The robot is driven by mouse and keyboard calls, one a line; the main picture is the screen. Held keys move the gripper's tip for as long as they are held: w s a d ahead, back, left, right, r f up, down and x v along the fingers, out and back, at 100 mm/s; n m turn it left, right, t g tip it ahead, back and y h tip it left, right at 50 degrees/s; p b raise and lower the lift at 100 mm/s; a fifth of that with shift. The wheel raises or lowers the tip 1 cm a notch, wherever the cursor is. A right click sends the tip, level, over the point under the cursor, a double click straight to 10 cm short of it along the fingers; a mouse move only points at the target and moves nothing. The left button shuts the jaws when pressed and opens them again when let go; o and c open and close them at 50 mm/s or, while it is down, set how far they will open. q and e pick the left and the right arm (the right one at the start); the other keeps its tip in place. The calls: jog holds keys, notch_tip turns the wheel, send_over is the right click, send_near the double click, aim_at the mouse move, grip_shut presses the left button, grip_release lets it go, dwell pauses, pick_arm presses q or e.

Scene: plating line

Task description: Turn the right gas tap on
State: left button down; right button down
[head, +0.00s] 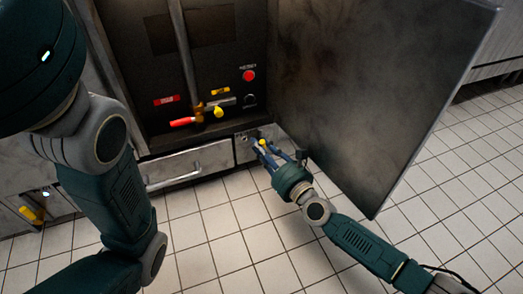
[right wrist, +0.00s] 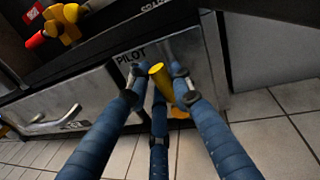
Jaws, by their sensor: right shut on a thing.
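A yellow tap handle (right wrist: 160,85) stands out from a grey panel under the label PILOT in the right wrist view. It shows small in the head view (head: 263,142), low at the right of the open cabinet. My right gripper (head: 268,150) is shut on this handle, with blue fingers (right wrist: 158,95) on both sides and a third below. The fingers hide part of the handle and its base. Another yellow tap (head: 34,213) is on the low panel at the far left. My left arm is at the left; its gripper is out of view.
A large open metal door (head: 365,90) stands right of the cabinet, close to my right gripper. Inside are a pipe valve with a red lever (head: 183,122) and yellow knob (head: 218,112), and a red button (head: 249,75). A drawer handle (head: 172,178) juts out below. Tiled floor is clear.

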jog(key=shift+f, duration=0.1)
jog(key=c, duration=1.5)
grip_release()
jog(key=shift+d, duration=0.1)
jog(key=shift+c, duration=0.2)
jog(key=v, duration=1.2)
